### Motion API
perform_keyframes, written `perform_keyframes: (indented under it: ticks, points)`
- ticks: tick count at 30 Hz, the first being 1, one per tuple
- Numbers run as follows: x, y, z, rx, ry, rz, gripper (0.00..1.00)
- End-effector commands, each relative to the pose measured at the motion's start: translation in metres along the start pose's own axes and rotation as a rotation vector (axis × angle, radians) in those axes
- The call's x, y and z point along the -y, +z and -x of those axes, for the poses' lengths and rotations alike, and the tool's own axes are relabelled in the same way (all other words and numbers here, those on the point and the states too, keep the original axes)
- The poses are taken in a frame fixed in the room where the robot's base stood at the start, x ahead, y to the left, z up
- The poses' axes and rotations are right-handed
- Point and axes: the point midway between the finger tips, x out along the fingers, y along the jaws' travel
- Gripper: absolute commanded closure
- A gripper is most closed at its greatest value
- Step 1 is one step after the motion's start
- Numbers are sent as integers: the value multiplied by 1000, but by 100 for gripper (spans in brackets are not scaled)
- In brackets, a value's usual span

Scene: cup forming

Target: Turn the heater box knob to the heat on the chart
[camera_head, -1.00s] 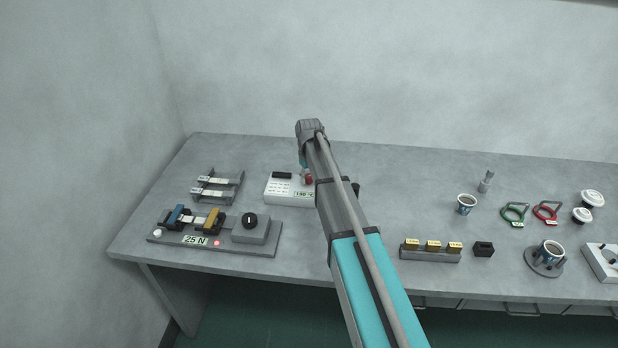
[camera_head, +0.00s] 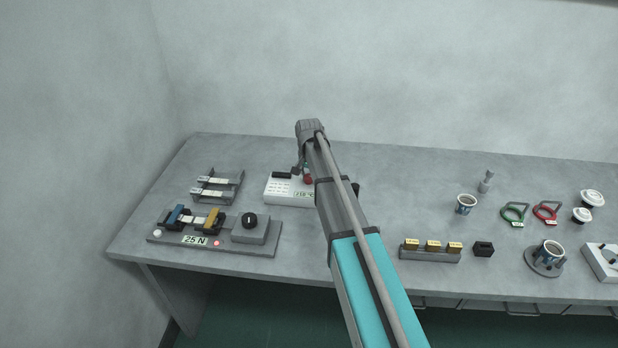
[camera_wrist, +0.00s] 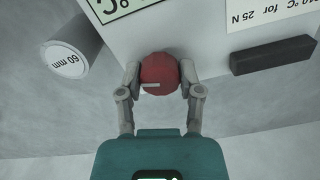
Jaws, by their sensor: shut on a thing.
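The white heater box (camera_head: 284,199) stands on the bench, partly hidden behind my arm. Its red round knob (camera_wrist: 160,72) sits between both fingers of my gripper (camera_wrist: 161,80), which is shut on it. The knob has a pale pointer mark, turned toward the left in the wrist view. The knob also shows in the head view (camera_head: 308,180). The green-tinted display (camera_head: 305,194) appears to read about 210 °C, but the digits are small. The chart (camera_wrist: 275,14) on the box is cut off in the wrist view; its visible line ends in "10 °C for 25 N".
A black bar (camera_wrist: 272,55) lies on the box beside the chart. A grey cylinder marked 60 mm (camera_wrist: 72,58) stands close to the box. A fixture (camera_head: 165,238) with a 25 N display is at the front left. Cups, rings and blocks occupy the right.

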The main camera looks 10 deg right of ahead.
Motion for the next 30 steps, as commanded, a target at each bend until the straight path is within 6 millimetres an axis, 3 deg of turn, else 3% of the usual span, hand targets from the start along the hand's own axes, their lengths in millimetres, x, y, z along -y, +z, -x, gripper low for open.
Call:
perform_keyframes:
  ticks: [12, 27, 28, 30]
  points:
    - [0, 1, 0, 2, 1, -227, 100]
    - [0, 1, 0, 2, 2, -254, 100]
    - [0, 1, 0, 2, 2, -254, 51]
    - [0, 1, 0, 2, 2, -253, 38]
